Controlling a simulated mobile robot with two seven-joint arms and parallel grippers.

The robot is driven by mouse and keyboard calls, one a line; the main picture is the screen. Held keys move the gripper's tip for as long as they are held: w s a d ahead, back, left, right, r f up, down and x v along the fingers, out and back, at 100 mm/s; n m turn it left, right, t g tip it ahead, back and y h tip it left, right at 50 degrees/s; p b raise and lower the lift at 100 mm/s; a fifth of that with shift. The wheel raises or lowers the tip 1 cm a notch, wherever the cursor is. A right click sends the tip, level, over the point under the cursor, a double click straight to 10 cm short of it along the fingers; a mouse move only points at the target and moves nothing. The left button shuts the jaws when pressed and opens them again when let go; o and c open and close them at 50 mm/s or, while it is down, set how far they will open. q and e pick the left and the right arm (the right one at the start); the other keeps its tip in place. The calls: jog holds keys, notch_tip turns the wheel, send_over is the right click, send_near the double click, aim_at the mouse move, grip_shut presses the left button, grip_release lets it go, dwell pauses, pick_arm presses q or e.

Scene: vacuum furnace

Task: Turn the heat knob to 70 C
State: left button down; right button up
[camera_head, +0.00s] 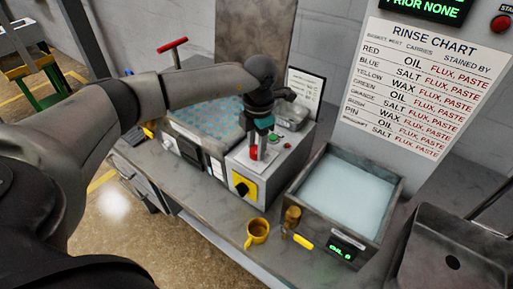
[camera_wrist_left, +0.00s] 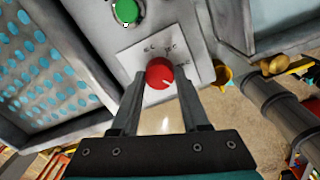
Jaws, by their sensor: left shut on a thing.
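The red heat knob (camera_wrist_left: 159,73) sits on a white label plate (camera_wrist_left: 190,58) on the grey control panel. Small dark characters show above the knob, too blurred to read surely. A small pale mark shows low on the knob's face. My left gripper (camera_wrist_left: 160,88) has one finger on each side of the knob and is shut on it. In the head view my left gripper (camera_head: 257,139) reaches down onto the panel from above, and the red knob (camera_head: 254,153) shows partly below its fingers. My right gripper is out of view.
A green button (camera_wrist_left: 127,11) is near the knob. A yellow plate with a black switch (camera_head: 243,187) is on the panel's front. A blue-dotted bath (camera_head: 205,125) lies left and a pale liquid tank (camera_head: 345,195) right. A yellow cup (camera_head: 257,232) stands in front.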

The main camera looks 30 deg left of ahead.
pick_arm(q)
jog(key=shift+r+m, duration=0.1)
jog(key=shift+m, duration=0.5)
jog(key=shift+c, duration=2)
grip_release()
notch_tip(320, 180, up, 15)
jog(key=b, duration=0.1)
jog(key=shift+s+d, duration=0.25)
jog(key=shift+d, duration=0.1)
